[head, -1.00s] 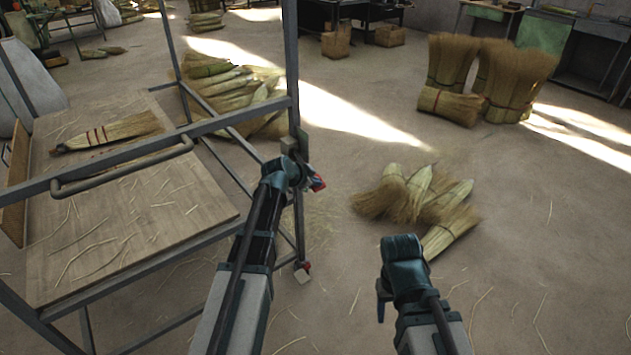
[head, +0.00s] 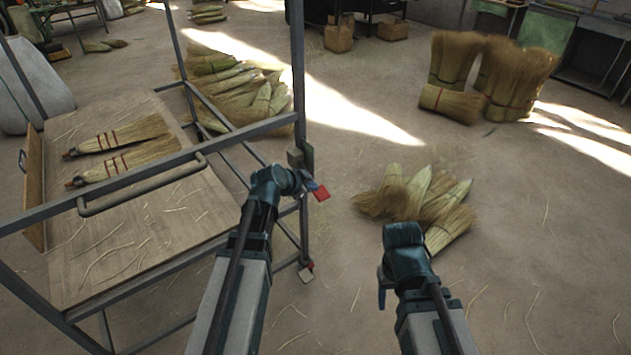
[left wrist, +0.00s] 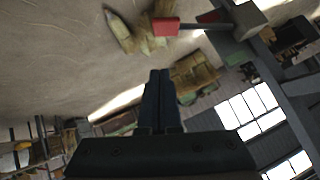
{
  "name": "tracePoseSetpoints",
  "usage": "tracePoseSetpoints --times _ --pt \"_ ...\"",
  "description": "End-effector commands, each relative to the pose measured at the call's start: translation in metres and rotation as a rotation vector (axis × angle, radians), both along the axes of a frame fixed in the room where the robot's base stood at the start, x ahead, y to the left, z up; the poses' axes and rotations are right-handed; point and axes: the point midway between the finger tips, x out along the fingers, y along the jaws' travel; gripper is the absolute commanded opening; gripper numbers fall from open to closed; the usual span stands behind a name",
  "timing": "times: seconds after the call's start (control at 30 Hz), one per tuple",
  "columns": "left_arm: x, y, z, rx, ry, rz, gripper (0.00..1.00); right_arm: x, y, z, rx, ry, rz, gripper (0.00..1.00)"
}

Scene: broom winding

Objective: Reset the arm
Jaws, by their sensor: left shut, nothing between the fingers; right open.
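My left gripper (left wrist: 160,100) is shut and empty in the left wrist view, its dark fingers together. In the head view my left arm ends beside the right post of a metal-framed cart (head: 298,70), and its fingers are hard to make out. A red-ended lever (head: 321,193) on that post is close by; the left wrist view also shows the red part (left wrist: 166,27), apart from the fingers. My right gripper (head: 383,288) is open and empty, pointing down over bare floor, mostly hidden by its wrist.
Two brooms (head: 122,133) lie on the cart's wooden board (head: 110,255), behind a rail with a handle (head: 140,187). Loose broom heads (head: 415,200) lie on the floor ahead of my right arm. Standing bundles (head: 515,78) are farther back. The floor at right is clear.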

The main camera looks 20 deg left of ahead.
Motion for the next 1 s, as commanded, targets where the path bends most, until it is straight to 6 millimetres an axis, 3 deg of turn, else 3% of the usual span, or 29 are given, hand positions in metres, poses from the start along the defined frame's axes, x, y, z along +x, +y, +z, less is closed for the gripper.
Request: tracePoseSetpoints --times 0.43,0.57,0.67,0.8,1.0 --pt "-0.001 -0.002 -0.001 -0.002 0.005 -0.002 0.0 0.0 0.0 0.0 0.0 0.0 0.0 0.57" --pt "-0.019 -0.033 -0.002 -0.027 0.094 -0.015 0.0 0.0 0.0 0.011 0.0 0.0 0.0 0.57" --pt "-0.056 -0.079 -0.006 -0.055 0.261 -0.008 0.0 0.0 0.0 0.027 0.0 0.0 0.0 0.57" --pt "-0.129 -0.131 -0.011 -0.027 0.541 0.084 0.0 0.0 0.0 0.049 0.0 0.0 0.0 0.57" --pt "-0.213 -0.156 -0.003 0.092 0.784 0.315 0.0 0.0 0.0 0.071 0.0 0.0 0.0 0.57"
